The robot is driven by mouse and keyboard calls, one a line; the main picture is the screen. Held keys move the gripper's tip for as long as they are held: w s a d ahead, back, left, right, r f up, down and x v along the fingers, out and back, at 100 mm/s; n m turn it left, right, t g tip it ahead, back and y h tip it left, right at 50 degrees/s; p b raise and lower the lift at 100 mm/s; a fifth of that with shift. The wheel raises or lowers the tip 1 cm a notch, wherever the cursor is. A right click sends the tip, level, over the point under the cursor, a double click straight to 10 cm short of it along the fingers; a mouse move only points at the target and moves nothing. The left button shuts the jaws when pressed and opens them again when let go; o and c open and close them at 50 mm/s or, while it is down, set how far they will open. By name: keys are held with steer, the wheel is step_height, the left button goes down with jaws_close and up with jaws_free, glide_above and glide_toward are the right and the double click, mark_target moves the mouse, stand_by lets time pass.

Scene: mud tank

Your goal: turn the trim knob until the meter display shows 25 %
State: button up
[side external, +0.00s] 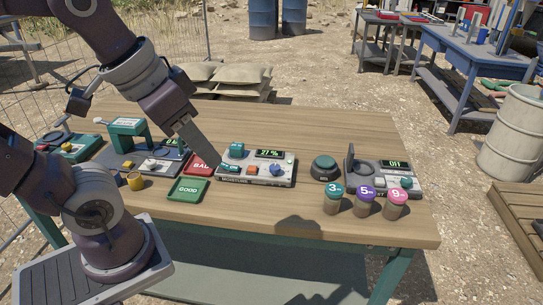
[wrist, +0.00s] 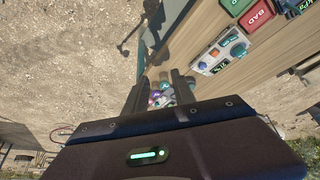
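The meter panel (side external: 258,181) is a grey box on the wooden table. Its lit display (side external: 269,154) reads 27 %. The panel carries an orange control (side external: 252,170), a blue one (side external: 274,170) and a teal one (side external: 236,148); no readable label tells me which is the trim knob. The panel also shows at the upper right of the wrist view (wrist: 222,52). My gripper (side external: 217,163) appears left of the panel in the side view, seemingly above the table. In the wrist view, my gripper's two fingers (wrist: 159,91) are apart with nothing held between them.
A red BAD tray (side external: 202,164) and a green GOOD tray (side external: 188,189) lie left of the panel. A dark green domed button (side external: 324,167) and another panel (side external: 385,177) stand to its right. Several capped jars, including a teal one (side external: 333,198), stand near the front edge.

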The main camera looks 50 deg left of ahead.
steer(key=o, duration=0.3)
steer(key=w+a+g, duration=0.2)
steer(key=w+a, duration=0.1)
steer(key=w, duration=0.8)
steer(key=shift+a+f, duration=0.2)
steer(key=shift+f, duration=0.05)
steer(key=g, duration=0.3)
glide_above(275, 167)
step_height(275, 167, down, 16)
steer(key=shift+d, duration=0.1)
steer(key=f, duration=0.7)
steer(key=shift+a, duration=0.2)
steer(key=shift+f, duration=0.45)
jaws_close()
